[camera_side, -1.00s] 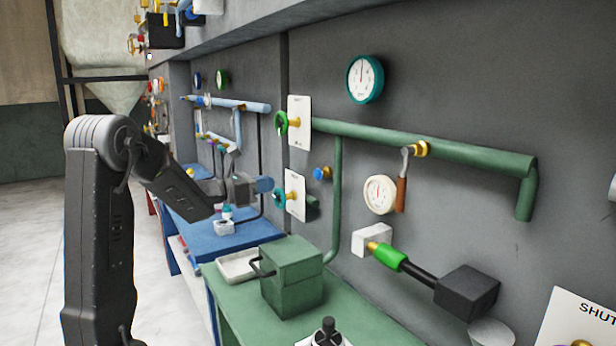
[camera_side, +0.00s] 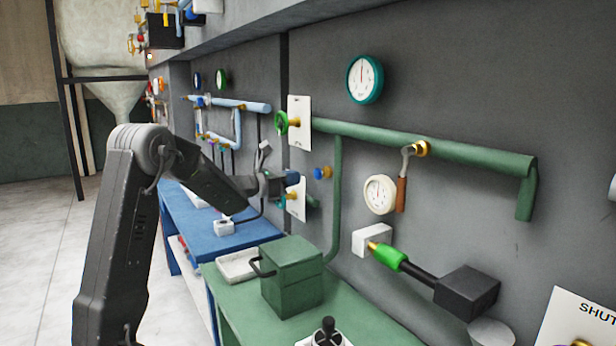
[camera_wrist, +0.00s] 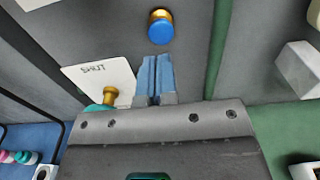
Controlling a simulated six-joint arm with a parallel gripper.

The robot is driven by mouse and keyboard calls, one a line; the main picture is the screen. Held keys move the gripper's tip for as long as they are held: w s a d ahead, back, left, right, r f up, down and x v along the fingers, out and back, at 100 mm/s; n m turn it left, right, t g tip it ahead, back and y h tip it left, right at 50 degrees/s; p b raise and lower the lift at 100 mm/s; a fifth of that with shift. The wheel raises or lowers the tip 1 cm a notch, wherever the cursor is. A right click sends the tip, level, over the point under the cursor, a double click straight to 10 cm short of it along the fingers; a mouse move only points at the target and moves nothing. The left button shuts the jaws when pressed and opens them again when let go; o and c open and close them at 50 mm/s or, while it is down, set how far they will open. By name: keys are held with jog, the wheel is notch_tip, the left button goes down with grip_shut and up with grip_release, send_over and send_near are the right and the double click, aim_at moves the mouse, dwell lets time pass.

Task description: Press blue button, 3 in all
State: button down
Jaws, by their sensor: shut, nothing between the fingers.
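The blue button (camera_side: 322,172) sits on a brass stem on the grey wall, right of the lower white plate. It also shows face-on in the wrist view (camera_wrist: 160,29), at the top middle. My gripper (camera_side: 291,178) is shut and empty, its blue fingers side by side. In the side view it is left of the button and overlaps the lower plate. In the wrist view the fingertips (camera_wrist: 155,58) point up towards the button, with a gap in the picture between them. I cannot tell the exact distance in depth.
A white plate marked SHUT (camera_wrist: 92,82) with a brass-stemmed teal wheel (camera_wrist: 100,107) is close to the left of my fingers. A green vertical pipe (camera_side: 337,205) runs right of the button. A green box (camera_side: 292,277) stands on the green bench below.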

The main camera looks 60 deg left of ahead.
aim_at(315, 174)
jog(key=shift+w, duration=2.65)
